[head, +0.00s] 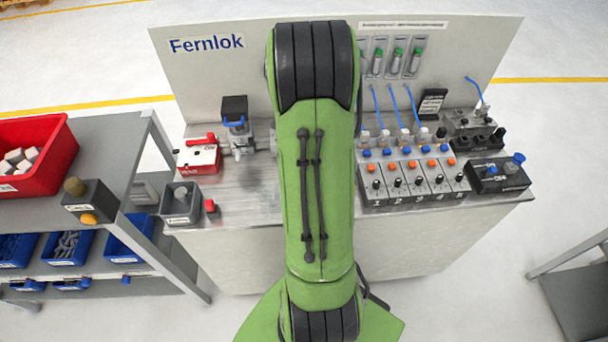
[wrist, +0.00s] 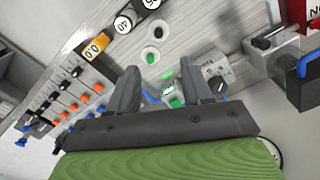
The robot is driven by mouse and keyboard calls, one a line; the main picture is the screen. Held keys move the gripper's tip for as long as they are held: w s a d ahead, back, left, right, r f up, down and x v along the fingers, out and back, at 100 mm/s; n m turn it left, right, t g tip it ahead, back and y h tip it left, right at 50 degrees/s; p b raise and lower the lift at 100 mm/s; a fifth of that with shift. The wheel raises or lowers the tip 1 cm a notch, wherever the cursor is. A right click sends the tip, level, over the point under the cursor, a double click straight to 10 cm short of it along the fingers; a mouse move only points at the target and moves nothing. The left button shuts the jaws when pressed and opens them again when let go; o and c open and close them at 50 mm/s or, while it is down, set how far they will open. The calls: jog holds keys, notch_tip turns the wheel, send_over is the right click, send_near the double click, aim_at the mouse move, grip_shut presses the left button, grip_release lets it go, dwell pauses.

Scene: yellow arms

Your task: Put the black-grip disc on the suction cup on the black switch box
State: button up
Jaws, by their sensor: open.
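The black switch box (head: 498,177) sits at the right end of the bench in the head view. A blue cup-like piece (head: 518,158), probably the suction cup, is at its back right. In the wrist view a pale round piece with a black centre (wrist: 158,32) lies on the bench beyond my fingers; it may be the black-grip disc, but I cannot be sure. My gripper (wrist: 168,75) is open, with its fingers apart and nothing visibly held. In the head view my arm hides the gripper and the bench middle.
Numbered modules (head: 412,180) with orange and blue knobs stand left of the switch box. Tubes and a back panel (head: 210,75) rise behind. A red box (head: 199,158), a black-topped valve (head: 235,115) and a grey bin (head: 181,205) occupy the bench's left.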

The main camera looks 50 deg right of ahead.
jog(key=f+b, duration=0.1)
jog(key=f, duration=0.9)
jog(key=shift+s+d+f+b, duration=0.15)
jog(key=shift+d+f+b, duration=0.1)
jog(key=shift+b, duration=0.1)
notch_tip(320, 180, down, 6)
jog(key=shift+r, duration=0.1)
grip_shut()
